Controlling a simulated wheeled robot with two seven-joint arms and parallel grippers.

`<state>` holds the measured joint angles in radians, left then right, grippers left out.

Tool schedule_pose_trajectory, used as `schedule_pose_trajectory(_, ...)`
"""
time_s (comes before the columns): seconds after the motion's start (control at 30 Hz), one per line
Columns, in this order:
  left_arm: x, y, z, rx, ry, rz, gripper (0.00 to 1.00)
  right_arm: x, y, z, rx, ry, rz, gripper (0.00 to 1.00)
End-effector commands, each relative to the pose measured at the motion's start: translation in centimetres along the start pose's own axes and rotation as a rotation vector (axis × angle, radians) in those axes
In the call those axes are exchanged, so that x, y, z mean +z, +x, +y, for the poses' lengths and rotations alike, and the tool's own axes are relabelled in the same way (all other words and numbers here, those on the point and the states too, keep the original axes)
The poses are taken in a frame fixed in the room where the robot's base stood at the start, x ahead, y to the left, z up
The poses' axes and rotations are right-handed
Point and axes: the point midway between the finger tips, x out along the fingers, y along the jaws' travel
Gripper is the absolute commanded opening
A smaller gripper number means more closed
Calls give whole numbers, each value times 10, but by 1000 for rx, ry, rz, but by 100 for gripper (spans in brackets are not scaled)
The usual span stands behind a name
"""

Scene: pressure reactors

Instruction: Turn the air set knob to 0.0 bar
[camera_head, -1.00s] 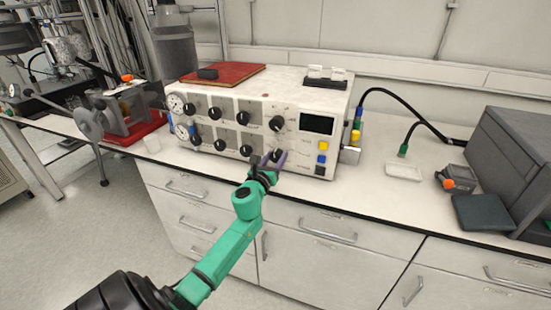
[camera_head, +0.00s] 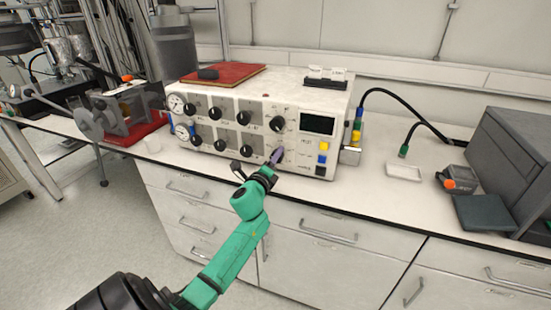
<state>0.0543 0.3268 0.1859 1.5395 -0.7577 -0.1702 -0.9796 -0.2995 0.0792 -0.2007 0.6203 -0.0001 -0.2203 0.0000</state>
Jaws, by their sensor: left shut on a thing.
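The white control box (camera_head: 232,95) stands on the bench with two rows of black knobs on its front. My left gripper (camera_head: 273,159) is at the lower right knob of the panel, below the dark display (camera_head: 318,124). Its fingers are shut on that knob, which they largely hide. The labels are too small to read, so I cannot tell the set pressure. Two round gauges, the upper (camera_head: 176,103) and the lower (camera_head: 181,131), sit at the panel's left edge. My right gripper is not in view.
Yellow and blue buttons (camera_head: 323,147) lie just right of the gripper. A red book (camera_head: 222,75) lies on the box. A white tray (camera_head: 404,172) and a dark green pad (camera_head: 484,213) lie to the right. The bench front has drawers below.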

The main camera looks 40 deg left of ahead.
Motion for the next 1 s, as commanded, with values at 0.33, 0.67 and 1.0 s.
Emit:
schedule_pose_trajectory(0.33, -1, 0, 1, 2, -331, 1, 0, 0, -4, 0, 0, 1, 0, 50)
schedule_pose_trajectory(0.67, -1, 0, 1, 3, -644, 1, 0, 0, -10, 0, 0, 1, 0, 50)
schedule_pose_trajectory(1.0, -1, 0, 1, 3, -959, 0, 0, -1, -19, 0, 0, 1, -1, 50)
